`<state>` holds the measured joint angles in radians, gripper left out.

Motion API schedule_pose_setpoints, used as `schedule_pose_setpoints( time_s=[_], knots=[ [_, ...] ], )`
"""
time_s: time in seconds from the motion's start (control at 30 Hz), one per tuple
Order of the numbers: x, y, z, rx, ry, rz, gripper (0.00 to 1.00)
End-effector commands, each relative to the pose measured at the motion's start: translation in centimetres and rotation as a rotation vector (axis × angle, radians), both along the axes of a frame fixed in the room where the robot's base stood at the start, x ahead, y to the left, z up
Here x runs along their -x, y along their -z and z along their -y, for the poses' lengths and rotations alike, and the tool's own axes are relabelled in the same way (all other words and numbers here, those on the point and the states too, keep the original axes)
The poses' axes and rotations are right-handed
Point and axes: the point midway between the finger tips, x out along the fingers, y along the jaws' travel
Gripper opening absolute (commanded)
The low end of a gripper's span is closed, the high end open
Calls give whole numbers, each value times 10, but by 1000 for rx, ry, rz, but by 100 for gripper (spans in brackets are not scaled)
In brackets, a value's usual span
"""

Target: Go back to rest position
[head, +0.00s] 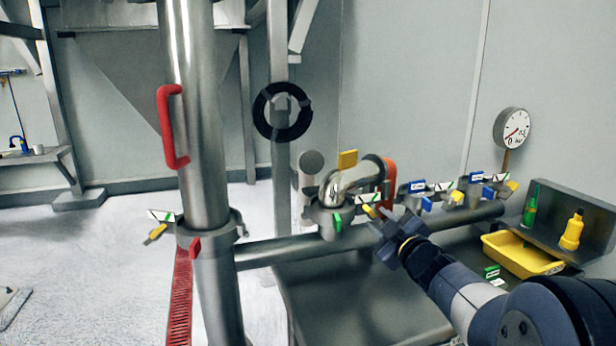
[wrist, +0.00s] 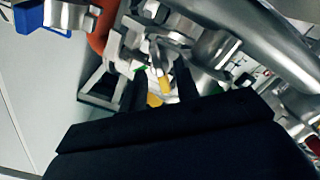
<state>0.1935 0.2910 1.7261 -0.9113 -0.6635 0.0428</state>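My gripper (head: 384,222) is at the end of my arm, reaching from the lower right to the row of valves on the horizontal pipe. In the wrist view, the two dark fingers of my gripper (wrist: 160,90) stand apart, with a yellow tab (wrist: 164,83) showing between or just beyond them. I cannot tell whether either finger touches it. The curved steel elbow (head: 345,184) with a yellow tab on top stands just left of my gripper. The red-orange handle (head: 389,178) is right behind it and also shows at the top left in the wrist view (wrist: 103,27).
The horizontal pipe (head: 285,250) runs below the valves. A large vertical pipe (head: 198,120) with a red handle (head: 166,128) stands left. A yellow tray (head: 520,256), a yellow bottle (head: 572,232) and a gauge (head: 512,129) are at right. Open floor lies at far left.

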Motion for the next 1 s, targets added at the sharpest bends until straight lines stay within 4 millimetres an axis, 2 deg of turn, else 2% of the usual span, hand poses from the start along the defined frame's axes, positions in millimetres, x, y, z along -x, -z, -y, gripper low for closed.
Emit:
schedule_pose_setpoints(
  time_s=[0.1, 0.17, 0.7, 1.0],
  knots=[
    [-24, 1, -8, -1, -2, -1, 30],
    [-32, -1, -11, -13, -1, -5, 30],
    [-29, -4, -9, -587, 2, -193, 30],
    [-29, -2, -9, -778, 0, -254, 30]
  ],
)
